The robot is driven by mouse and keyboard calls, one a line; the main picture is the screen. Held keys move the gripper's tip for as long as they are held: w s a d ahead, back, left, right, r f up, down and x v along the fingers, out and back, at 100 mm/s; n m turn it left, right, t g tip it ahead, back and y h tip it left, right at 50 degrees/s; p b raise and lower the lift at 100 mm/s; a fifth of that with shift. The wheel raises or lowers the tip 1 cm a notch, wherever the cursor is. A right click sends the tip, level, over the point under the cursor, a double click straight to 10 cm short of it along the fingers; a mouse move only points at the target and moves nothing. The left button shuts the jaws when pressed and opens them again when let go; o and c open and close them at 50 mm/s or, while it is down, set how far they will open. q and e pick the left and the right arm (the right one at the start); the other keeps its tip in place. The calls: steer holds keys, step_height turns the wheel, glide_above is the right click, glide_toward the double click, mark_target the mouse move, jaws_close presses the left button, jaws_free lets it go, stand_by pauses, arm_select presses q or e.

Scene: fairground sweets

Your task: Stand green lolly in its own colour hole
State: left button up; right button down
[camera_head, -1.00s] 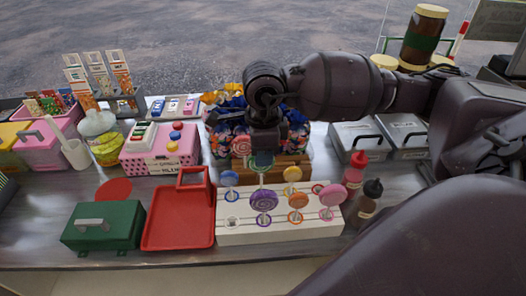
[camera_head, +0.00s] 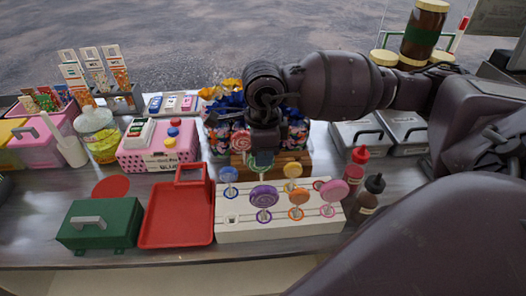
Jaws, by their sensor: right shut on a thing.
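The white lolly stand (camera_head: 285,231) is on the counter, with coloured rings around its holes. Blue (camera_head: 229,174), yellow-orange (camera_head: 292,170), purple (camera_head: 263,196), orange (camera_head: 298,197) and pink (camera_head: 334,190) lollies stand upright in it. My right gripper (camera_head: 264,148) points down over the stand's back edge, shut on the green lolly (camera_head: 261,160). The lolly hangs head up, partly hidden by the gripper. I cannot tell whether its stick tip is in a hole. A front left hole (camera_head: 232,219) is empty. My left gripper is out of view.
A red-and-white swirl lolly (camera_head: 240,141) is close behind my gripper, by a wooden crate (camera_head: 293,163). A red tray (camera_head: 177,240) adjoins the stand's left side. Red (camera_head: 355,167) and dark (camera_head: 369,196) sauce bottles stand close to its right.

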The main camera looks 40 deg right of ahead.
steer(key=shift+f+b, duration=0.7)
steer(key=shift+f, duration=0.45)
steer(key=c, duration=1)
jaws_free()
steer(key=o, duration=0.6)
